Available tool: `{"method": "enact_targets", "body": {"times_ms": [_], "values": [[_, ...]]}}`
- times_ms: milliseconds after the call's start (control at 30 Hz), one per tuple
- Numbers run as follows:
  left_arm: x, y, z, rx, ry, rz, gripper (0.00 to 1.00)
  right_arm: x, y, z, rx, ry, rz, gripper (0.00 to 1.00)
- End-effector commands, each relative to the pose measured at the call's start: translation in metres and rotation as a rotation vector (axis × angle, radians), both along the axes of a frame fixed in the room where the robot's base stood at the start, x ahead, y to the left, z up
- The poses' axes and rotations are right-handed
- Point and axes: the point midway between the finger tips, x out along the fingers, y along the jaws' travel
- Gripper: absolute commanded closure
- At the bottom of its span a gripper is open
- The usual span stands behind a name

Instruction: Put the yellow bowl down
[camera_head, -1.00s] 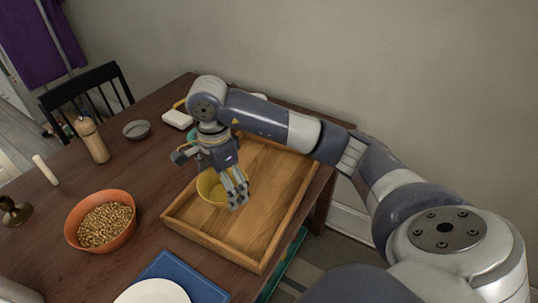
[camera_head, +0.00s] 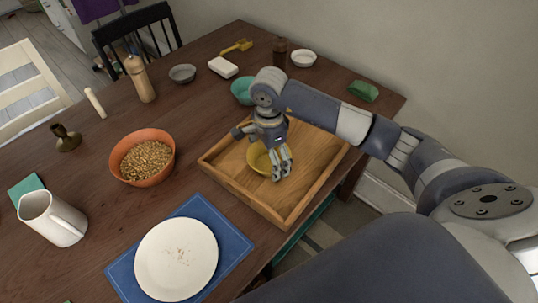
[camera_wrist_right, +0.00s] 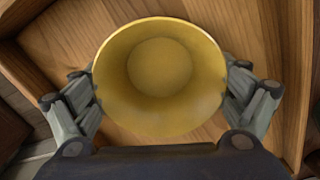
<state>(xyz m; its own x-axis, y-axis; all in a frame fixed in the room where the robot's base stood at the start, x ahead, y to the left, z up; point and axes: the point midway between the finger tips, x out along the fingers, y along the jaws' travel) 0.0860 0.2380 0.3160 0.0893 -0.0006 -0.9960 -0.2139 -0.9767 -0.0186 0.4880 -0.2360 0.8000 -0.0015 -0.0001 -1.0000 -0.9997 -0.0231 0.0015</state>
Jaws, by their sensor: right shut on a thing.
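The yellow bowl (camera_head: 259,158) is in the wooden tray (camera_head: 240,190), near the tray's left part. My right gripper (camera_head: 281,166) is shut on the bowl from above. In the right wrist view the yellow bowl (camera_wrist_right: 160,75) is upright and empty, with fingers of my right gripper (camera_wrist_right: 160,92) on both sides of it. The tray floor shows around the bowl. I cannot tell whether the bowl's base touches it. My left gripper is not in view.
An orange bowl of cereal-like pieces (camera_head: 142,158) stands left of the tray. A white plate (camera_head: 176,260) lies on a blue mat (camera_head: 232,243) in front. A teal bowl (camera_head: 242,90) is behind the tray. A white pitcher (camera_head: 52,218) stands at the left.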

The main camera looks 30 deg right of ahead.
Motion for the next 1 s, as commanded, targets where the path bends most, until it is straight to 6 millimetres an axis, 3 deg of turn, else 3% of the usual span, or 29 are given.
{"method": "enact_targets", "body": {"times_ms": [267, 300, 333, 767, 867, 1000], "values": [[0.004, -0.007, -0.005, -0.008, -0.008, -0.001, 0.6, 0.001, 0.0, -0.003, 0.0, -0.003, 0.0, 0.39], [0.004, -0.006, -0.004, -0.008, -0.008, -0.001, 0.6, 0.001, 0.0, -0.003, 0.0, -0.002, 0.001, 0.05], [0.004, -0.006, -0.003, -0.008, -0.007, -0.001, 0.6, 0.0, 0.0, -0.002, 0.0, -0.002, 0.0, 0.0], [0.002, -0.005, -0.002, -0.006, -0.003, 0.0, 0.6, 0.0, 0.0, -0.001, 0.0, -0.001, 0.0, 0.0], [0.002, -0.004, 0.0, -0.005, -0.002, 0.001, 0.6, 0.001, 0.0, 0.005, 0.0, -0.003, 0.0, 0.0], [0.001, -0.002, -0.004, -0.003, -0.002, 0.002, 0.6, 0.002, 0.0, 0.029, -0.001, -0.008, 0.001, 0.0]]}}
